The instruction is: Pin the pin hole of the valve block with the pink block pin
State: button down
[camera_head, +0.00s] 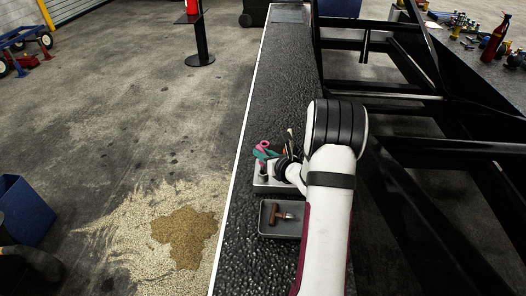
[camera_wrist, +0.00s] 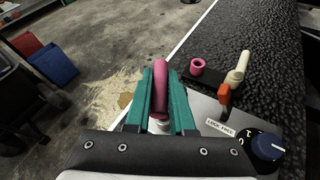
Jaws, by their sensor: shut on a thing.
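My gripper (camera_wrist: 162,88) has teal fingers and is shut on the pink block pin (camera_wrist: 161,75), which stands up between them in the wrist view. A pale, shiny piece (camera_wrist: 158,127) shows just below the pin; I cannot tell whether it is the pin's shank or part of the block. The valve block (camera_wrist: 205,120) seems to be the grey unit with a "LOCK FREE" label, under and right of my gripper. It also shows in the head view (camera_head: 268,188), beneath my gripper (camera_head: 266,155). Its pin hole is hidden, so I cannot tell whether the pin is in it.
A blue knob (camera_wrist: 267,147), an orange lever (camera_wrist: 225,93), a cream handle (camera_wrist: 238,68) and a pink ring (camera_wrist: 197,66) stand close on the right. A grey tray (camera_head: 267,232) holds a brown T-shaped piece (camera_head: 281,213). The black surface (camera_head: 262,85) beyond is clear.

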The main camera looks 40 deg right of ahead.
jog(key=shift+f, duration=2.1)
jog(key=c, duration=0.7)
grip_release()
jog(key=v, duration=1.5)
jog(key=shift+s+r, duration=0.25)
jog(key=shift+s, duration=0.05)
